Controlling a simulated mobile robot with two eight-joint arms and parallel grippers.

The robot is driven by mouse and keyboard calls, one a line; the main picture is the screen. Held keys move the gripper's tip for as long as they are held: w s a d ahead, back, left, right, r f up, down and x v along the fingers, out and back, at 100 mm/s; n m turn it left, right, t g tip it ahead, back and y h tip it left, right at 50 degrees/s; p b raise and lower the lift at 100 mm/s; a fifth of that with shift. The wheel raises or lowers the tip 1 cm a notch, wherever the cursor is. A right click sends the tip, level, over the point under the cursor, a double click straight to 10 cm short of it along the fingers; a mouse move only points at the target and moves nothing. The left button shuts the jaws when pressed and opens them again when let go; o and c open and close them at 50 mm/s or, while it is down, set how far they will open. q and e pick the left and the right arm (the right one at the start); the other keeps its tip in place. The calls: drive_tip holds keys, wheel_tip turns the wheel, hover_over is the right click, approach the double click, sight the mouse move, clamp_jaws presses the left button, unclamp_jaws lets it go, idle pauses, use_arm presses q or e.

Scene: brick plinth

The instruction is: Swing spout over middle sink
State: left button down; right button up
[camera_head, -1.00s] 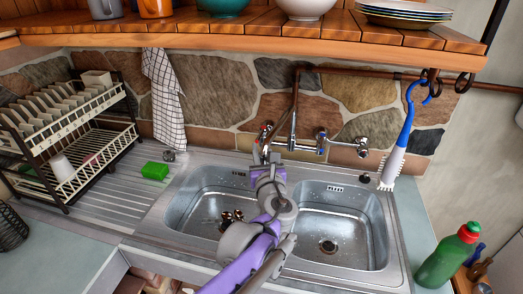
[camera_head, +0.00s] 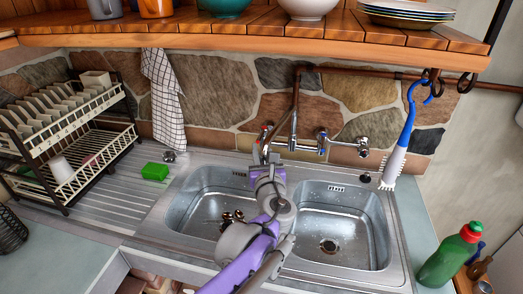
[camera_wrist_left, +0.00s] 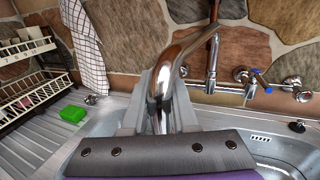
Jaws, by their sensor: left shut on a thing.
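The chrome spout (camera_wrist_left: 165,62) curves down between the jaws of my left gripper (camera_wrist_left: 160,100) in the left wrist view. In the head view my left gripper (camera_head: 265,172) is shut on the spout, near the divider between the two basins, and largely hides it. The wall tap (camera_head: 296,145) has a blue-marked handle at right and a red-marked one at left. The steel sink has a left basin (camera_head: 190,205) and a right basin (camera_head: 350,235). My right gripper is not in view.
A dish rack (camera_head: 70,135) with plates stands at left, near a green sponge (camera_head: 155,172). A blue-handled brush (camera_head: 395,160) hangs at right. A green bottle (camera_head: 448,258) stands at the front right. A wooden shelf (camera_head: 250,40) overhangs the back.

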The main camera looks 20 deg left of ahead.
use_arm(q)
drive_tip(key=shift+w+r, duration=0.1)
drive_tip(key=shift+r, duration=0.1)
drive_tip(key=c, duration=1.1)
unclamp_jaws()
drive_tip(key=o, duration=0.4)
drive_tip(key=shift+w+f, duration=0.1)
drive_tip(key=shift+f, duration=0.05)
drive_tip(key=shift+s+d, duration=0.15)
drive_tip(key=shift+s, duration=0.15)
drive_tip(key=v, duration=1)
drive_tip(key=shift+b, duration=0.35)
drive_tip(key=shift+s+d, duration=0.1)
